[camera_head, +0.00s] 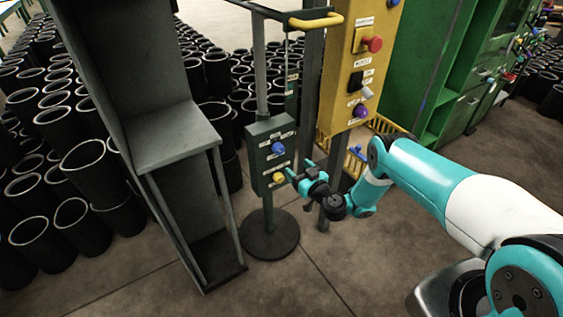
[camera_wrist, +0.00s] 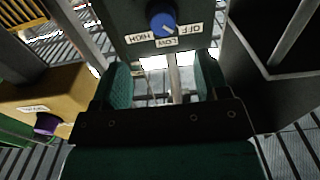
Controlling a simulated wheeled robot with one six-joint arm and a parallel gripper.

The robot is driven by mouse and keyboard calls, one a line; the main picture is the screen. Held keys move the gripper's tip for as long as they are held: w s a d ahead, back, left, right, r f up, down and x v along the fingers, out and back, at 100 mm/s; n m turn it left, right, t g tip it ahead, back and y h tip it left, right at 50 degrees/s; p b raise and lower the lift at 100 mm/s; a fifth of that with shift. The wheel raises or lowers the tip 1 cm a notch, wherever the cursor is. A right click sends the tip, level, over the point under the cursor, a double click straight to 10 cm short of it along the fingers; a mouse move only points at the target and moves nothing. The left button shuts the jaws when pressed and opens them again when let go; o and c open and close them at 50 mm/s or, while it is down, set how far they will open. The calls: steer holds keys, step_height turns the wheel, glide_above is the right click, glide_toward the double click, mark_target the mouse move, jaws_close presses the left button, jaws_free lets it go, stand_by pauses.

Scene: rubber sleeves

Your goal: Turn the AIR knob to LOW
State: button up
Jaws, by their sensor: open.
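A dark green control box (camera_head: 263,155) stands on a pole with a round base. It carries a blue knob (camera_head: 278,148) above a yellow knob (camera_head: 279,178); I cannot read which one is AIR. In the wrist view the blue knob (camera_wrist: 162,20) shows upside down with HIGH, LOW and OFF labels around it, and its white mark seems to point toward OFF. The yellow knob is out of the wrist view. My gripper (camera_head: 300,175) is in front of the box. In the wrist view its green fingers (camera_wrist: 163,85) are open, with no knob between them.
A yellow panel (camera_head: 345,75) with a red button, a switch and a purple knob (camera_head: 361,111) stands right of the box. A grey metal stand (camera_head: 170,135) is close on the left. Black rubber sleeves (camera_head: 85,165) crowd the floor behind. A yellow handle (camera_head: 315,21) is above.

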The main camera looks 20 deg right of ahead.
mark_target(281, 152)
steer(key=b, duration=0.3)
steer(key=w+b, duration=0.1)
steer(key=b, duration=0.2)
steer(key=shift+w+a+f+b, duration=0.25)
steer(key=shift+w+f+b, duration=0.05)
steer(key=shift+f+b, duration=0.05)
steer(key=b, duration=0.4)
steer(key=shift+w+a, duration=0.1)
steer(key=shift+a, duration=0.05)
steer(key=shift+r+x, duration=0.2)
steer(key=shift+x, duration=2)
steer(key=shift+r+x, duration=0.2)
steer(key=shift+x, duration=1.95)
steer(key=c, duration=0.9)
